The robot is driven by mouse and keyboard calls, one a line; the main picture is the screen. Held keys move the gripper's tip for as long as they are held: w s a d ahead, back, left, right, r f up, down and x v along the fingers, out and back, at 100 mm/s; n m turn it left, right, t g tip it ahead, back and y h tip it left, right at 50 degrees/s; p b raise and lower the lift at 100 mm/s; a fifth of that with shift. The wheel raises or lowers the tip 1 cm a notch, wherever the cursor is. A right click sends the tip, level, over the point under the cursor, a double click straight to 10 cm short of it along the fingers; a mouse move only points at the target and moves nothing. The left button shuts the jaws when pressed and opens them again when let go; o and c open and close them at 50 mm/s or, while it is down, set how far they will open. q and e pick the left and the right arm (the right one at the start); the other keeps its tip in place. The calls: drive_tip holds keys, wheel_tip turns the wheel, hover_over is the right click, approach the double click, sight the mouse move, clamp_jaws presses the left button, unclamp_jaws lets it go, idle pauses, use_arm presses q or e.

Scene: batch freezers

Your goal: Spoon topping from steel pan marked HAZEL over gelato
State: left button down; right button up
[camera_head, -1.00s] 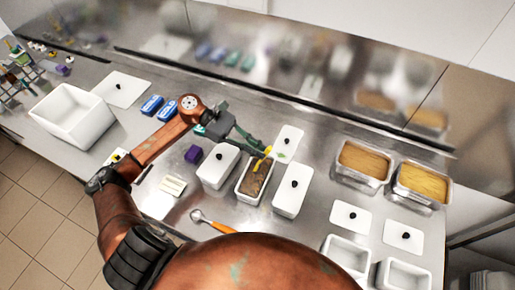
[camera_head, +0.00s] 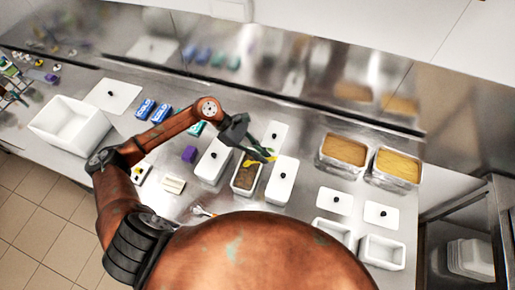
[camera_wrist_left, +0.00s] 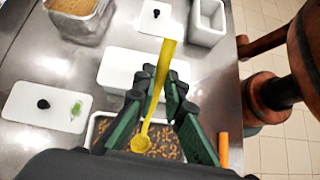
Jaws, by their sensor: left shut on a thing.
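My left gripper (camera_head: 262,152) is shut on a yellow spoon (camera_wrist_left: 158,85). In the left wrist view its green fingers (camera_wrist_left: 153,115) close around the handle, and the spoon's bowl is over the open pan. I cannot tell whether the bowl touches the contents or holds any. The open pan (camera_head: 236,184) has a pale rim and holds brown, crumbly bits (camera_head: 246,177). Two steel pans stand at the right, one with tan contents (camera_head: 344,150) and one with yellow contents (camera_head: 397,165). No HAZEL marking is readable. My right gripper is not in view.
White lidded tubs (camera_head: 211,163) (camera_head: 282,184) flank the open pan. A loose lid (camera_head: 272,134) lies behind it. Two lids (camera_head: 335,201) (camera_head: 382,215) and empty white tubs (camera_head: 381,252) are front right. A large white bin (camera_head: 70,122) stands left. A scoop (camera_head: 200,210) lies near my body.

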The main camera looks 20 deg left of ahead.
sight(269, 158)
use_arm(q)
drive_tip(key=shift+d+f+y+p, duration=0.3)
drive_tip(key=shift+d+y+p, duration=0.35)
drive_tip(key=shift+p, duration=0.6)
drive_tip(key=shift+d+f+y+p, duration=0.35)
drive_tip(key=shift+d+y+p, duration=0.25)
drive_tip(key=shift+p, duration=0.65)
drive_tip(key=shift+d+f+y+p, duration=0.3)
drive_tip(key=shift+d+y+p, duration=0.35)
drive_tip(key=shift+p, duration=0.6)
drive_tip(key=f+y, duration=0.1)
drive_tip(key=d+f+y+b, duration=0.1)
drive_tip(key=f+y, duration=0.1)
drive_tip(key=d+f+y+b, duration=0.1)
drive_tip(key=f, duration=0.1)
drive_tip(key=shift+d, duration=0.2)
drive_tip(key=shift+a+r+p, duration=0.1)
drive_tip(key=shift+r+p, duration=0.3)
drive_tip(key=shift+r, duration=1)
drive_tip(key=shift+s, duration=0.1)
